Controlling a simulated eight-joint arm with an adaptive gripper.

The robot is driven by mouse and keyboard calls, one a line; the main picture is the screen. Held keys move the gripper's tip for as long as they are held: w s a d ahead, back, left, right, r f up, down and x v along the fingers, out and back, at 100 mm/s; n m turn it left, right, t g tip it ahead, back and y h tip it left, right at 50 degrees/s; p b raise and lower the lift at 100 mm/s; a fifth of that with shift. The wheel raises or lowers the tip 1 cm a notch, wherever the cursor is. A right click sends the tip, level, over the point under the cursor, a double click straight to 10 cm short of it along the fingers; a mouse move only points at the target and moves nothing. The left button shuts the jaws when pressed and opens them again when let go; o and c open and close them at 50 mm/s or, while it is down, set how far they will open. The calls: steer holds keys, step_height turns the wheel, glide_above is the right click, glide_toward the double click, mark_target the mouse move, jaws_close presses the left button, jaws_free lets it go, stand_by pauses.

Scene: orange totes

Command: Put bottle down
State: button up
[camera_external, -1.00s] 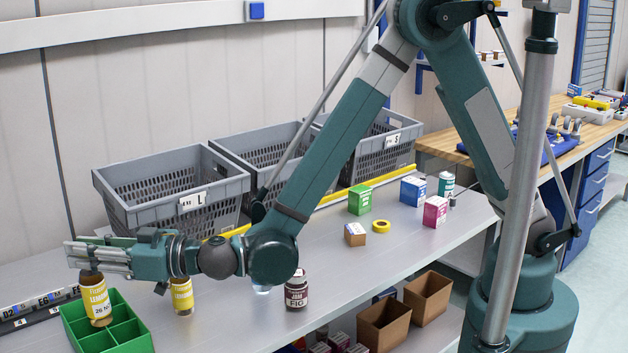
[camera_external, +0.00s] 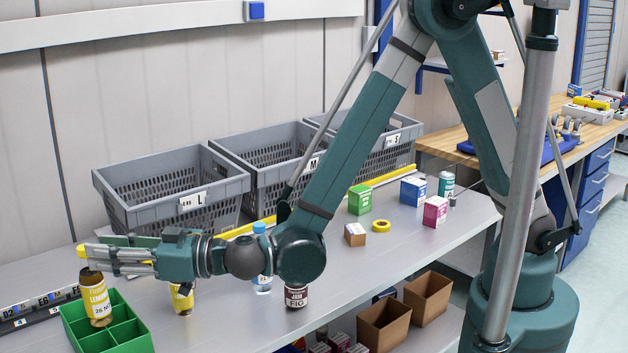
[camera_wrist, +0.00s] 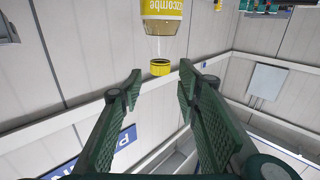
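A bottle (camera_external: 97,300) with a yellow label and yellow cap stands in a compartment at the back left of the green divided tray (camera_external: 135,337), leaning slightly. My gripper (camera_external: 92,260) is level with its upper part in the outside view, hiding part of the neck; the cap shows just past the fingertips. In the wrist view the bottle (camera_wrist: 162,10) appears upside down. Its cap lies beyond my gripper's fingertips (camera_wrist: 160,82), which are spread apart with nothing between them.
A similar bottle (camera_external: 182,300) stands below my wrist. A blue-capped bottle (camera_external: 262,283) and a fig jam jar (camera_external: 296,298) stand by my forearm. Grey crates (camera_external: 130,205) line the back. Small boxes (camera_external: 360,198) stand farther right. The bench between them has clear room.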

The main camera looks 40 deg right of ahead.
steer(key=v, duration=0.6)
steer(key=shift+s+d, duration=0.2)
steer(key=shift+d, duration=0.05)
stand_by(0.6)
